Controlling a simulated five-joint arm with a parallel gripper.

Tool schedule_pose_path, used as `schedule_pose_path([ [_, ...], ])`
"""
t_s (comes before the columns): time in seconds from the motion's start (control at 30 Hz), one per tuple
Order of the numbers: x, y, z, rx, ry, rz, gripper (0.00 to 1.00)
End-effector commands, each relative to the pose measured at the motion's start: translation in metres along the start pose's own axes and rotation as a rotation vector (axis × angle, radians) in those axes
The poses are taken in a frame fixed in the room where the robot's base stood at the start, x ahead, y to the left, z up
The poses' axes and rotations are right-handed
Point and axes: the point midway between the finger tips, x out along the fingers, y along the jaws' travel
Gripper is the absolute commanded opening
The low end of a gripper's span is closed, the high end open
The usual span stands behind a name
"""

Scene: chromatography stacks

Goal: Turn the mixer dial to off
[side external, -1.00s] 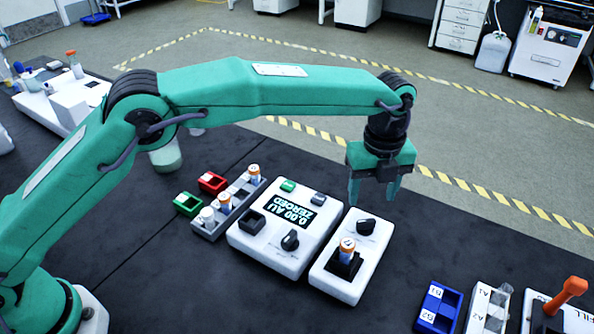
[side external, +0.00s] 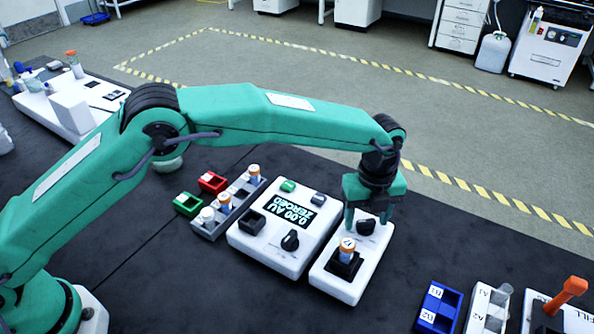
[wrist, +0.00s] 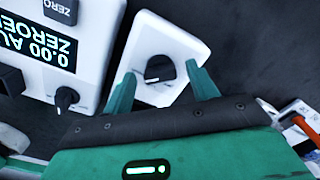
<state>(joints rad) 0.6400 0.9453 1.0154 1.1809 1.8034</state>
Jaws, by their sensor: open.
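The mixer is a small white box (side external: 335,284) on the dark bench. Its black dial (side external: 366,226) sits at the far end, and an orange-capped vial (side external: 347,250) stands in the black holder at its near end. My gripper (side external: 366,222) is open, pointing down over the dial end, with one finger on each side of the dial. In the wrist view the dial (wrist: 159,68) lies just ahead of and between the open fingertips (wrist: 160,82). Whether the fingers touch it I cannot tell. The dial's markings are too small to read.
A white reader (side external: 275,258) with its own black dial (side external: 290,240) and a display reading "0.00 AU ZEROED" stands just left. A grey vial rack (side external: 228,208) and red and green trays are beyond it. A blue rack (side external: 438,307) stands at right.

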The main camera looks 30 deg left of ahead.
Motion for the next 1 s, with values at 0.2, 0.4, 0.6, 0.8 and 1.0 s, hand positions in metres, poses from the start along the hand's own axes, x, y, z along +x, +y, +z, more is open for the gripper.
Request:
schedule_pose_path([
  [0.2,-0.0002,0.0000,0.0000,0.000,0.000,0.000,0.31],
  [0.4,-0.0004,0.0001,0.0000,-0.001,0.000,0.000,0.14],
  [0.6,-0.0006,0.0001,0.0000,-0.021,0.000,0.000,0.14],
  [0.8,-0.0008,0.0002,0.0000,-0.087,0.000,0.000,0.14],
  [1.0,-0.0009,0.0003,0.0000,-0.212,0.000,0.000,0.14],
])
